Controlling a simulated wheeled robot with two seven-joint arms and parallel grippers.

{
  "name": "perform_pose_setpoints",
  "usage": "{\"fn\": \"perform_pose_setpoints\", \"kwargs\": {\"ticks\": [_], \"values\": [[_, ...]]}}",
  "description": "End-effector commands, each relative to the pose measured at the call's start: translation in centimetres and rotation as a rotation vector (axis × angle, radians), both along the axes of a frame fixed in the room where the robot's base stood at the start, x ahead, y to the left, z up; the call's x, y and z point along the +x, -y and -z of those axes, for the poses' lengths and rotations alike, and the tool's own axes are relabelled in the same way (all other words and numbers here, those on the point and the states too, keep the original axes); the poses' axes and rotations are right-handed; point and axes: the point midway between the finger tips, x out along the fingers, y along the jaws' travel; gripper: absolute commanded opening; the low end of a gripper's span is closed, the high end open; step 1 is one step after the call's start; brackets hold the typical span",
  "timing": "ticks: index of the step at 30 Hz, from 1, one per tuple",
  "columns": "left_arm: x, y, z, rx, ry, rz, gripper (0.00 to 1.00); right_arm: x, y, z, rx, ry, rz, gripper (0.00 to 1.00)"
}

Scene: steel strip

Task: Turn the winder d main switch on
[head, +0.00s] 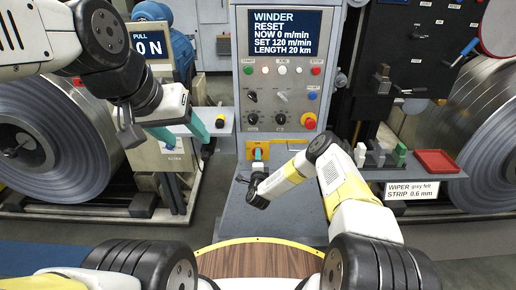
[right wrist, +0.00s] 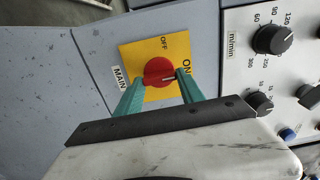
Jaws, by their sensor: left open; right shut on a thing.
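The winder d main switch is a red round knob (right wrist: 159,71) on a yellow plate (right wrist: 136,52) marked MAIN, OFF and ON. In the right wrist view the white mark on the knob points right, to the side of the ON label. My right gripper (right wrist: 160,84) has its two teal fingers on either side of the knob and is shut on it. In the head view the yellow plate (head: 280,141) sits low on the grey winder console, and my right gripper (head: 257,154) partly covers the switch. My left gripper (head: 188,138) is open and empty, left of the console.
The console screen (head: 283,33) reads WINDER, RESET, NOW 0 m/min. Buttons, dials and a red emergency knob (head: 308,121) are above the switch. Steel coils (head: 50,130) stand left and right. A red tray (head: 436,161) and small blocks are at right.

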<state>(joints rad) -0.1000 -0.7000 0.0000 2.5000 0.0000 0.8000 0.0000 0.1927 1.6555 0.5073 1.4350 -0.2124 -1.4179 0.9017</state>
Motion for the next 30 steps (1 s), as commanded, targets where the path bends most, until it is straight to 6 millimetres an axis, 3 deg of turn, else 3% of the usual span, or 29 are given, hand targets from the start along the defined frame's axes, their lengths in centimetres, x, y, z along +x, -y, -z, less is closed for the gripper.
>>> {"fn": "perform_pose_setpoints", "kwargs": {"ticks": [18,19,21,22,30], "values": [[0.0,0.0,0.0,0.0,0.0,0.0,0.57,-0.02,0.12,0.13,0.041,-0.002,0.002,0.05],[0.0,0.0,0.0,0.0,0.0,0.0,0.57,-0.02,0.12,0.13,0.041,-0.002,0.002,0.49],[0.0,0.0,0.0,0.0,0.0,0.0,0.57,-0.02,0.11,0.12,0.041,-0.002,0.002,0.63],[0.0,0.0,0.0,0.0,0.0,0.0,0.57,-0.03,0.1,0.12,0.04,-0.002,0.002,0.67],[0.0,0.0,0.0,0.0,0.0,0.0,0.57,-0.02,0.04,0.07,0.04,-0.001,0.001,0.67]]}}
